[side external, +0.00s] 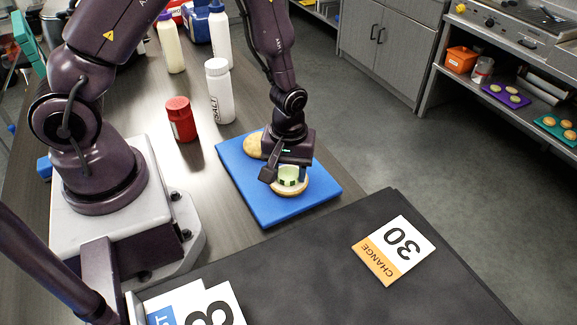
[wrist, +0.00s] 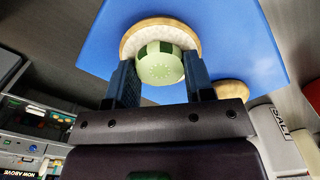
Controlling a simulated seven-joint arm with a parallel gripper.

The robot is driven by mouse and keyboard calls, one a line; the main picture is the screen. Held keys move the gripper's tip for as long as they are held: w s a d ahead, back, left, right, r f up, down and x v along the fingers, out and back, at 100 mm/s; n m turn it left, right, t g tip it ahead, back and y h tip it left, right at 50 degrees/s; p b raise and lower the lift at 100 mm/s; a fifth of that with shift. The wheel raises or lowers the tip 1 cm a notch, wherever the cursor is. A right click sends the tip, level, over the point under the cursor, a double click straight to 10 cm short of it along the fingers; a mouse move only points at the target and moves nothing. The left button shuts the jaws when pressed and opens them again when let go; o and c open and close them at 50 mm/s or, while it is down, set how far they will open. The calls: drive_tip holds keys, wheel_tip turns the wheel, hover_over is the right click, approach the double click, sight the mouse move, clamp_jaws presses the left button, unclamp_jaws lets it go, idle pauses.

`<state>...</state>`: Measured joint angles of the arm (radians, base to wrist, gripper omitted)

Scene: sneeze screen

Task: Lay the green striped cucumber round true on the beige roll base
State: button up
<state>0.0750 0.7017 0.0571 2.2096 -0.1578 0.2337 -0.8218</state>
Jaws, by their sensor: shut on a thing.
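The green striped cucumber round (side external: 291,175) is pale green with dark green stripes on its side. My gripper (side external: 287,172) is shut on it, pointing down over the blue board. In the wrist view the round (wrist: 160,68) sits between the two fingers of my gripper (wrist: 161,78). The beige roll base (side external: 291,192) lies on the board directly under the round; its pale cut face and tan rim show in the wrist view (wrist: 138,36). The round looks roughly centred over the base, perhaps a little off. I cannot tell whether they touch. My gripper hides part of both.
The blue board (side external: 240,172) lies on the wooden counter. Another bun piece (side external: 254,146) is on it beside my gripper. A red shaker (side external: 180,119) and a white salt bottle (side external: 219,92) stand behind.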

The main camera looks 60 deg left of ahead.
drive_tip(key=o, duration=1)
wheel_tip(320, 180, up, 13)
drive_tip(key=s+r+m+t, duration=0.2)
drive_tip(key=s+r+m, duration=0.1)
drive_tip(key=r, duration=0.3)
drive_tip(key=s+r+m+t, duration=0.1)
drive_tip(key=s+r+m, duration=0.3)
drive_tip(key=r, duration=0.1)
drive_tip(key=s+r+m+t, duration=0.2)
drive_tip(key=s+r+m, duration=0.1)
drive_tip(key=r, duration=0.3)
drive_tip(key=shift+s+a+r+m+t, duration=0.15)
drive_tip(key=shift+s+a+m, duration=0.05)
drive_tip(key=shift+s, duration=0.15)
drive_tip(key=shift+s+a+r+m+t, duration=0.15)
drive_tip(key=shift+s+m, duration=0.05)
drive_tip(key=shift+s, duration=0.15)
